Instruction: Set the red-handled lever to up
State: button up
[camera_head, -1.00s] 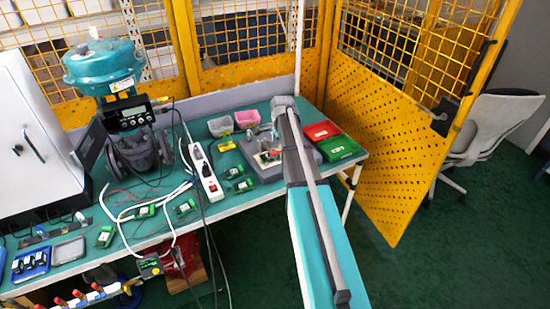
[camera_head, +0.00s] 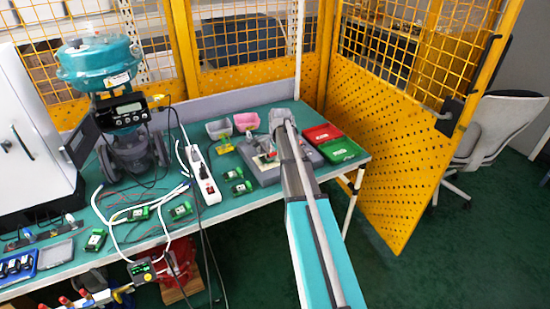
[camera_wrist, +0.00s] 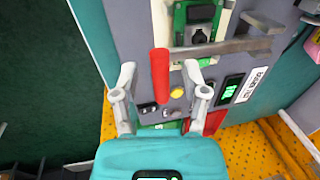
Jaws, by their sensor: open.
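The lever's red handle (camera_wrist: 159,76) shows in the wrist view as an upright red grip in the image. A flat metal bar (camera_wrist: 222,48) runs from beside it to the right across the grey panel (camera_wrist: 134,28). My gripper (camera_wrist: 159,68) is open, one finger on each side of the red handle, with visible gaps on both sides. Whether the handle is deep between the fingers cannot be told. In the head view the grey unit (camera_head: 262,177) lies on the table, and my arm hides part of it and the fingertips.
On the panel are a yellow button (camera_wrist: 177,92), a small display (camera_wrist: 230,89) and a green board (camera_wrist: 205,15). A red box (camera_head: 323,133) and a green box (camera_head: 341,150) lie right of the unit. A white power strip (camera_head: 202,175) lies to its left.

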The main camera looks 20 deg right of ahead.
jog(key=shift+f, duration=0.15)
grip_shut()
dwell(0.4)
